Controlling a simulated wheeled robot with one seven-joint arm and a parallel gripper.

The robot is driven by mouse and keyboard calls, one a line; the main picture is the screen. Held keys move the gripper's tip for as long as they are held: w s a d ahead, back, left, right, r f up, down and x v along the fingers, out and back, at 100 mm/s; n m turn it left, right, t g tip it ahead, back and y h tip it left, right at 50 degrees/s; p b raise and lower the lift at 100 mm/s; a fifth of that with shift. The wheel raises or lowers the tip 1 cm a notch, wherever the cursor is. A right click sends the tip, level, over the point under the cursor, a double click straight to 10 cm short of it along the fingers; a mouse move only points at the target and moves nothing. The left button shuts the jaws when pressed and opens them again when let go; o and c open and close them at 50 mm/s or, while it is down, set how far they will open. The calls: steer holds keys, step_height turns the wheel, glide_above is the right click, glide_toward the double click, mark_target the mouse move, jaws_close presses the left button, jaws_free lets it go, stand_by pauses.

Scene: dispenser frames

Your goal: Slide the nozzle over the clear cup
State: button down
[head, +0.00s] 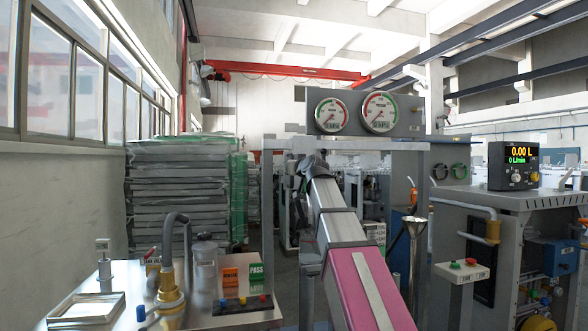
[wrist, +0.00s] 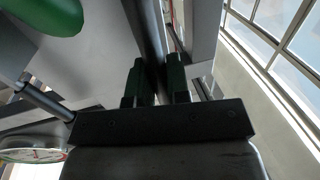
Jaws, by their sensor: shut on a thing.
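I take this spout for the nozzle. My gripper (wrist: 157,82) shows in the wrist view, its two dark fingers on either side of a dark grey bar (wrist: 148,35). I cannot tell which part this bar is. In the head view my arm reaches up the middle, and the gripper cannot be made out.
The metal table (head: 105,277) also carries a tray (head: 86,308), a button box (head: 241,305) and orange and green signs. A grey frame with a gauge panel (head: 409,119) stands ahead. A funnel (head: 415,226) and a control cabinet (head: 514,199) are at right.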

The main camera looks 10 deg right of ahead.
steer(key=shift+a, duration=0.2)
steer(key=c, duration=1.1)
jaws_free()
steer(key=shift+a, duration=0.15)
steer(key=shift+s, duration=0.1)
steer(key=v, duration=1)
steer(key=shift+s+d, duration=0.25)
steer(key=shift+s, duration=0.05)
